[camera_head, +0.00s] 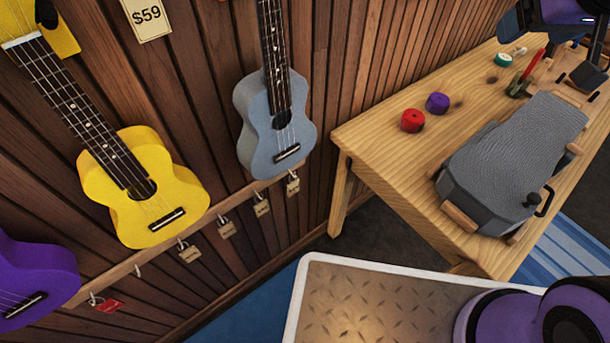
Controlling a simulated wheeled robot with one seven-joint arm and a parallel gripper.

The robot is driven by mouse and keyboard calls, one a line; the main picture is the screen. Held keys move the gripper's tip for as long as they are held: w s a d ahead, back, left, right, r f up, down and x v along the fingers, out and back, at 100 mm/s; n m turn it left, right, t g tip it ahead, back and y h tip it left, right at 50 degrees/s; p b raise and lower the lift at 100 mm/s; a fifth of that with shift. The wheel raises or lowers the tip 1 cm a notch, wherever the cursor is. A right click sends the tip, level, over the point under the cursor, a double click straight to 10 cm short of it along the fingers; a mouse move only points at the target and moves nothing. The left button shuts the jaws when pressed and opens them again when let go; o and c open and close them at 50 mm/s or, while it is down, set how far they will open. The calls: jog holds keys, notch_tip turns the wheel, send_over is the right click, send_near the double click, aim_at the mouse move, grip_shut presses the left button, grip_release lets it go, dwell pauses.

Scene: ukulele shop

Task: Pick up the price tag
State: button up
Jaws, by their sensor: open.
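A cream price tag (148,17) reading "$59" is on the wood wall at the top left, cut off by the frame's top edge. Several small tan tags (227,229) hang from a wooden rail below the ukuleles; their print is too small to read. A red tag (109,305) hangs at the rail's lower left end. My gripper (553,32) shows partly at the top right, dark with purple, open above the far end of the workbench. It is far from all the tags, and nothing is seen between its fingers.
Yellow (140,190), grey (262,125) and purple (32,280) ukuleles hang on the wall. The wooden workbench (385,165) holds a grey instrument case (505,170), red (412,120) and purple (437,102) rolls and tools. Dark floor shows between wall and bench.

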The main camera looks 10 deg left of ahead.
jog(key=w+a+f+n+t+y, duration=0.1)
jog(key=w+a+f+n+y, duration=0.15)
jog(key=w+a+f, duration=0.85)
jog(key=w+a+f+n+y, duration=0.25)
jog(key=a+f, duration=0.75)
jog(key=f, duration=0.5)
jog(key=n+t+y, duration=0.1)
jog(key=n+y, duration=0.1)
jog(key=y, duration=0.3)
send_near(294, 187)
jog(key=x, duration=0.5)
jog(key=shift+s+f, duration=0.15)
jog(key=shift+f, duration=0.15)
jog(key=shift+r+x, duration=0.25)
jog(key=shift+x, duration=1.1)
jog(key=shift+r+x, duration=0.2)
jog(key=shift+x, duration=1.1)
jog(key=shift+a, duration=0.1)
